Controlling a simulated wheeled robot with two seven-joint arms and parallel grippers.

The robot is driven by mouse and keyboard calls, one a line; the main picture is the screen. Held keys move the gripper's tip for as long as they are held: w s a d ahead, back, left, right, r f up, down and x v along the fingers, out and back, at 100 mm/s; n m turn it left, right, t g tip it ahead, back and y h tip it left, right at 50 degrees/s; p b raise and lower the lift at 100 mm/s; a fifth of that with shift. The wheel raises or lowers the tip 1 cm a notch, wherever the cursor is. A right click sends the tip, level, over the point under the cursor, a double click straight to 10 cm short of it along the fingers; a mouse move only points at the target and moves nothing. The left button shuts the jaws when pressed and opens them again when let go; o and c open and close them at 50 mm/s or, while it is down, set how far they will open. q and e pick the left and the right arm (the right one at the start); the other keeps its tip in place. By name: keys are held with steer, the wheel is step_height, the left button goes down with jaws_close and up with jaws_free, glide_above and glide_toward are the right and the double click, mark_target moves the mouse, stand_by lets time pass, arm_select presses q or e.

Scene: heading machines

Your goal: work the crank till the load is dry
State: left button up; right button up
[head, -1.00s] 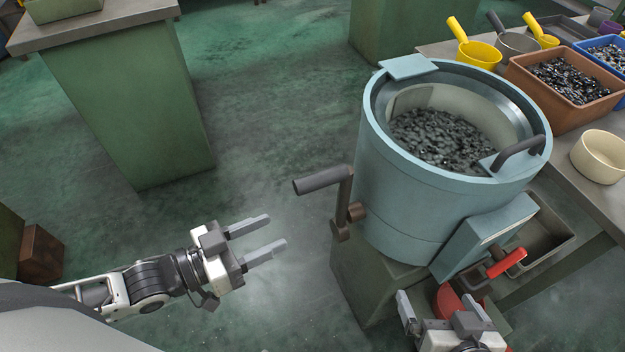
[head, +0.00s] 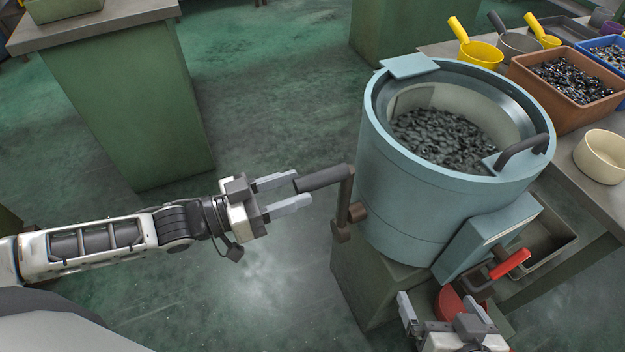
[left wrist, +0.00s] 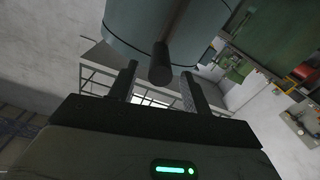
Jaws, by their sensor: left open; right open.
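The crank (head: 346,194) sticks out from the left side of a round light-blue machine (head: 420,215); its dark handle (head: 323,179) points left. Dark small parts, the load (head: 440,138), lie in the machine's open drum. My left gripper (head: 292,192) is open and empty, its fingertips just at the handle's free end. In the left wrist view the handle (left wrist: 160,66) points at the camera between the two open fingers (left wrist: 158,80), not gripped. My right gripper (head: 437,312) is open at the bottom, below the machine's red lever (head: 510,264).
A bench on the right holds an orange bin (head: 565,85) of parts, a blue bin (head: 605,52), a cream bowl (head: 602,156) and yellow scoops (head: 475,50). A grey tray (head: 545,245) sits beside the machine. A green cabinet (head: 125,100) stands at upper left.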

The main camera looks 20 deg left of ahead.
mark_target(313, 183)
arm_select(q)
steer(key=shift+x, duration=2.3)
jaws_close()
